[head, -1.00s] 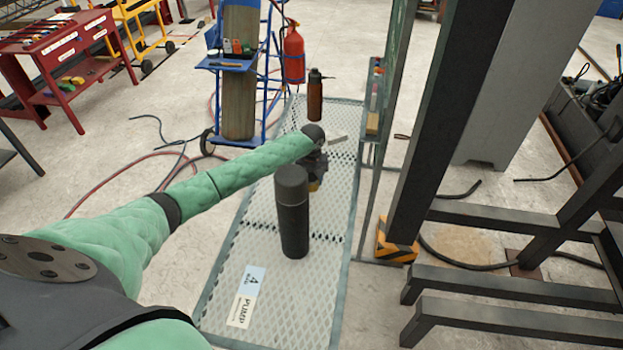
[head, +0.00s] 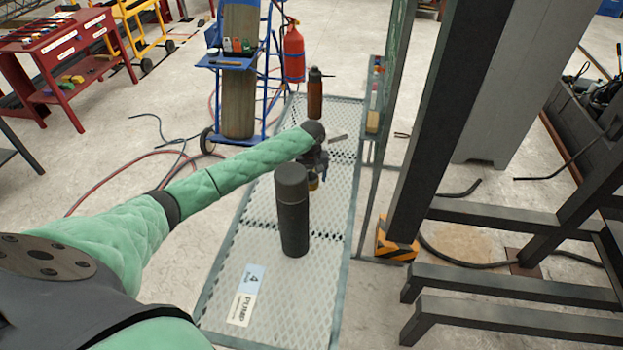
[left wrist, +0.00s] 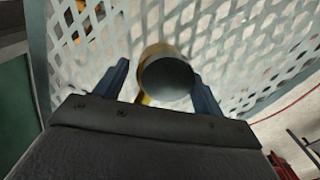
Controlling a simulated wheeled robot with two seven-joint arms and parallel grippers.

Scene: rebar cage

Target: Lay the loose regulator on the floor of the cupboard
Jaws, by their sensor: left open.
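My left gripper (head: 314,172) is open above the mesh surface, just behind a dark cylinder, and partly hidden by its own wrist. A small yellow and dark piece (head: 313,184) shows below it. In the left wrist view a round piece with a dark grey face and yellow side (left wrist: 166,78) lies between the two open blue fingers (left wrist: 160,88). It may be the loose regulator; I cannot tell whether the fingers touch it. No cupboard can be told for sure. My right gripper is not in view.
A dark upright cylinder (head: 292,212) and an amber bottle (head: 315,98) stand on the pale mesh surface (head: 285,300). A dark post (head: 435,120) and rails (head: 510,285) bound the right. A blue trolley (head: 240,142) with a red extinguisher (head: 294,55) stands behind.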

